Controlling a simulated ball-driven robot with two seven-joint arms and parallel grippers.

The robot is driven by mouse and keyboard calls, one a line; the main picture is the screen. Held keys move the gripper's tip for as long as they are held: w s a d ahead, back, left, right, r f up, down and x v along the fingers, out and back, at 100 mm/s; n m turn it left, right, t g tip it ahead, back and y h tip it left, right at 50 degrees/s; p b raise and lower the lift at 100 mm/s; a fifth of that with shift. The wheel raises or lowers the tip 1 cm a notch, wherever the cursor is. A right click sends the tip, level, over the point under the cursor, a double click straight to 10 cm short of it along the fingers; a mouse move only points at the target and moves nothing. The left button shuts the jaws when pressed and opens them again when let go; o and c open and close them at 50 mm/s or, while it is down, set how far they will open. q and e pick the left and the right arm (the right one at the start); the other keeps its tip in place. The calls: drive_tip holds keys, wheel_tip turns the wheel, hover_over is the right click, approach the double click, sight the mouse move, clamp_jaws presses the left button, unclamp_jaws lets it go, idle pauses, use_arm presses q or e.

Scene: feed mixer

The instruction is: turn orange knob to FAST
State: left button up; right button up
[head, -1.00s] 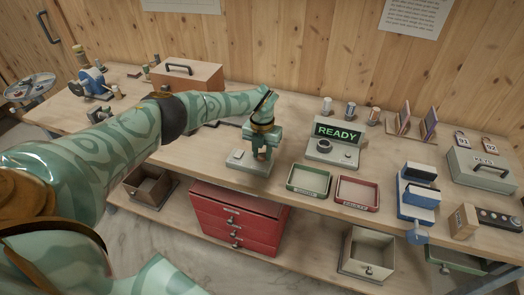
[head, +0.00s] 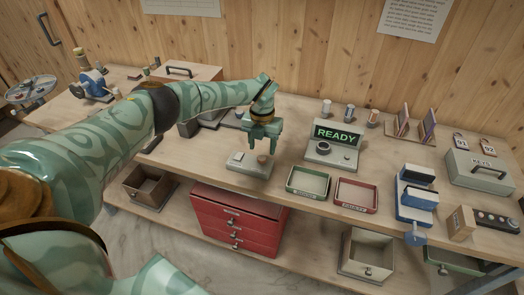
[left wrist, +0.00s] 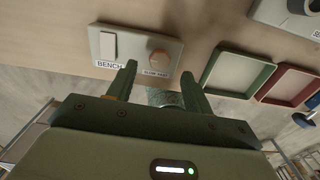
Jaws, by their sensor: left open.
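The orange knob (head: 262,159) sits on a pale switch panel (head: 236,164) on the bench. In the left wrist view the knob (left wrist: 159,61) is round, beside a white rocker switch (left wrist: 108,46), above a small label reading SLOW FAST. The knob's pointing direction is too unclear to tell. My left gripper (head: 263,148) points down above the knob, open and empty. In the left wrist view its fingers (left wrist: 158,72) stand either side of the knob's line, apart from it. My right gripper is not in view.
A READY sign unit (head: 334,144) stands right of the panel. Green (head: 309,181) and red (head: 356,194) trays lie near the bench's front edge. A red drawer cabinet (head: 237,217) is below. A little bare bench lies between panel and trays.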

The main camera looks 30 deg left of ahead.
sight(263, 157)
use_arm(q)
wheel_tip(263, 157, up, 12)
drive_tip(key=p, duration=0.1)
drive_tip(key=shift+r, duration=0.15)
drive_tip(key=shift+d, duration=0.1)
